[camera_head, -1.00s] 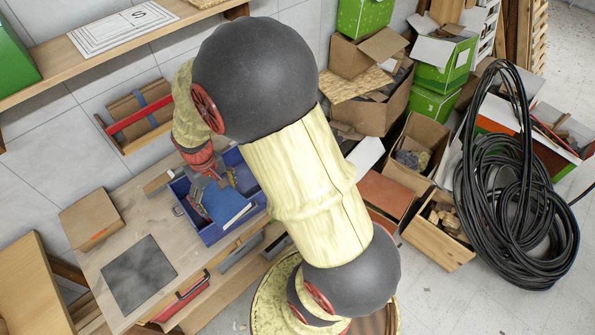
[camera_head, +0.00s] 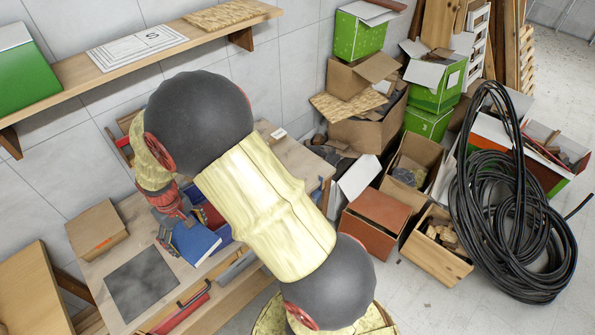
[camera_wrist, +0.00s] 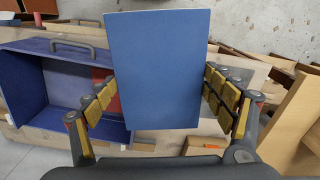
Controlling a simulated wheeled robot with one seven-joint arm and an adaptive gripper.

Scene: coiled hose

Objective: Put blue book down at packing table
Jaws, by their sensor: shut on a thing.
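My gripper (camera_head: 172,235) is shut on a blue book (camera_head: 195,242) and holds it above the packing table (camera_head: 160,262), at the near side of a blue crate. In the wrist view the book (camera_wrist: 158,70) stands between the two padded fingers of my gripper (camera_wrist: 168,95), its broad blue cover facing the camera. A dark grey square (camera_head: 142,281) lies on the table to the left of the book. My arm hides part of the table and crate in the head view.
The blue crate (camera_wrist: 60,130) has a grey handle and seems to hold a red thing. A cardboard box (camera_head: 97,229) stands at the table's left back. A wooden shelf (camera_head: 170,45) runs above. Boxes and a coiled black hose (camera_head: 510,205) are on the floor at right.

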